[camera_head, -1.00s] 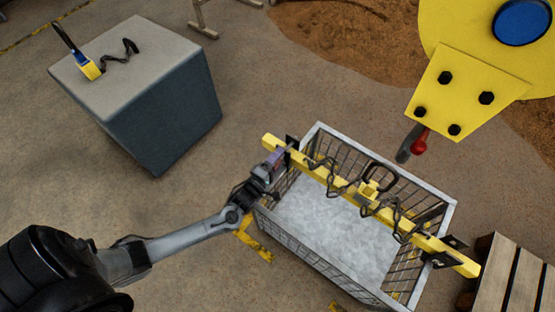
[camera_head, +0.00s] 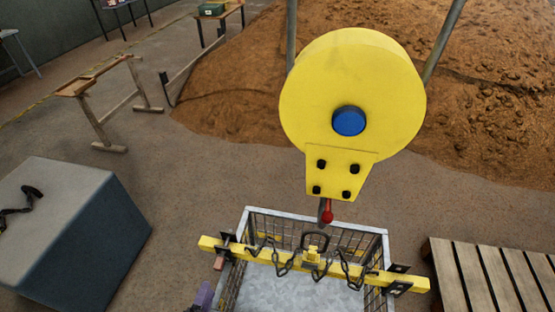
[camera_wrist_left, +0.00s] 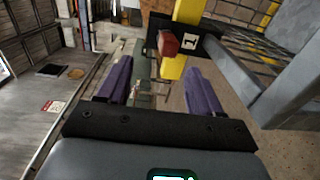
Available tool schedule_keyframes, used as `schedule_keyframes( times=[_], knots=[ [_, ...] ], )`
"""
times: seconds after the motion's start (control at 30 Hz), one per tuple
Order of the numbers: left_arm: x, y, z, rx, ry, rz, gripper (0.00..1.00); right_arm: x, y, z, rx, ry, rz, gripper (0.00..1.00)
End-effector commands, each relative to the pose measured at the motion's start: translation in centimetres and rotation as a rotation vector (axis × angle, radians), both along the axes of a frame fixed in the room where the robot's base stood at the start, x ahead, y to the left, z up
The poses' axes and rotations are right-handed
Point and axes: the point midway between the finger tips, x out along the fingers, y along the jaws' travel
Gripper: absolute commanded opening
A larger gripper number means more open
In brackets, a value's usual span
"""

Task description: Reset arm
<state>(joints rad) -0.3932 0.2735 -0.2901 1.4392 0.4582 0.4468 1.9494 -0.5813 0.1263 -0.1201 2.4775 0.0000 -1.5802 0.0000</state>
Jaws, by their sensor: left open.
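My left gripper (camera_head: 203,296) shows only as a purple finger at the bottom edge of the head view, left of the wire-sided crate (camera_head: 386,240). In the left wrist view its two purple fingers (camera_wrist_left: 160,86) are spread apart with nothing between them. A yellow bar (camera_head: 342,270) lies across the crate, with dark chains and a black handle at its middle. The bar's left end has a reddish grip (camera_head: 220,259), which also shows just beyond my fingertips in the left wrist view (camera_wrist_left: 169,43), apart from them. My right gripper is not in view.
A yellow hoist block (camera_head: 310,100) with a blue hub and a red-tipped hook hangs above the crate's far side. A grey block (camera_head: 60,220) stands at left, a slatted wooden platform (camera_head: 490,270) at right. Open floor lies between grey block and crate.

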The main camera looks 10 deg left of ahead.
Motion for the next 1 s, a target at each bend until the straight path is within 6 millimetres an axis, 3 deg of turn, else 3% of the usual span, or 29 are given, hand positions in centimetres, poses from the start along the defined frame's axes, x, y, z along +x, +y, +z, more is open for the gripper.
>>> schedule_keyframes(
  times=[0.03, 0.17, 0.3, 0.5, 0.7, 0.9, 1.0],
  knots=[
    [-0.3, -0.3, 3.3, -0.013, -0.007, 0.008, 0.65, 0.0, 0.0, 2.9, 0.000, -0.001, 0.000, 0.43],
    [-0.1, -1.7, 10.8, -0.083, -0.034, 0.016, 0.65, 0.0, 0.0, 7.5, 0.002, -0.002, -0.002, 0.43],
    [0.8, -3.4, 19.0, -0.055, 0.085, 0.034, 0.65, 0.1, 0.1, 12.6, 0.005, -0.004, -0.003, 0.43],
    [0.4, -5.8, 27.2, 0.248, 0.383, -0.078, 0.65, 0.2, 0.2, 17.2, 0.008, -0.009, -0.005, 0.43],
    [-2.9, -7.6, 32.3, 0.673, 0.642, -0.355, 0.65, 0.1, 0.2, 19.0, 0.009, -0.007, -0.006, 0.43],
    [-7.5, -8.1, 34.0, 1.081, 0.810, -0.707, 0.65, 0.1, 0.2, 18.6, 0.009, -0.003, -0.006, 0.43],
    [-10.0, -8.0, 33.8, 1.247, 0.872, -0.900, 0.65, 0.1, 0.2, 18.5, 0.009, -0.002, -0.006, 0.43]
  ],
)
